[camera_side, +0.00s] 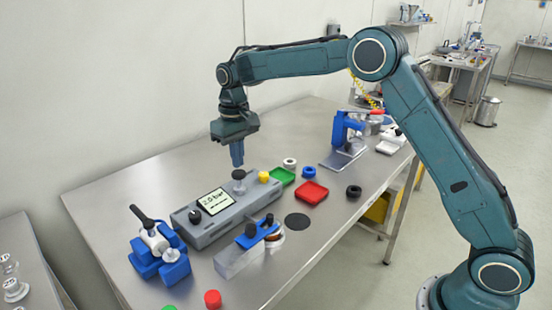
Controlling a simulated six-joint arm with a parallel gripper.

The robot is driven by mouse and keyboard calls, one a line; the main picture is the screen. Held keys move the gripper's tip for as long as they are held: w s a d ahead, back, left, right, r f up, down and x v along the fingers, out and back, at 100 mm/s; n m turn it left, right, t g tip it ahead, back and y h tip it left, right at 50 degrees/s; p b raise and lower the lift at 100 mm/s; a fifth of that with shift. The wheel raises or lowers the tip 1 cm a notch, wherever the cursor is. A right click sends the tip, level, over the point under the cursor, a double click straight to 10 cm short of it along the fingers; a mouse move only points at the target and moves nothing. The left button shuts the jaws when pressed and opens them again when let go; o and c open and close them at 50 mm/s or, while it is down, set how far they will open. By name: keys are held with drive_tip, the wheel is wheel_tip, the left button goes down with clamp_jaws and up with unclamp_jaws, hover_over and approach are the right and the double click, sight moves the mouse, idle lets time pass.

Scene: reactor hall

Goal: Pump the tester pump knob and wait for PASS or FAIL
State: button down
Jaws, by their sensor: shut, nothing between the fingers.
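The grey tester (228,213) lies on the steel table. Its lit screen (215,201) reads what looks like "2.0 bar"; no PASS or FAIL shows on it. A dark round knob (239,175) stands up behind the screen, near the tester's right end; I take it for the pump knob. A black knob (195,216) sits at the left end and a yellow button (264,176) at the right end. My gripper (238,165) is shut and empty, pointing down right above the dark knob. I cannot tell whether the fingertips touch it.
A blue fixture with a black lever (160,250) stands left of the tester. A grey block with a blue clamp (245,250) is in front. A blue press (346,135) stands further back.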

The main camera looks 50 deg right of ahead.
sight(239, 173)
drive_tip(key=shift+r, duration=0.15)
drive_tip(key=shift+r, duration=2.35)
drive_tip(key=shift+r, duration=0.1)
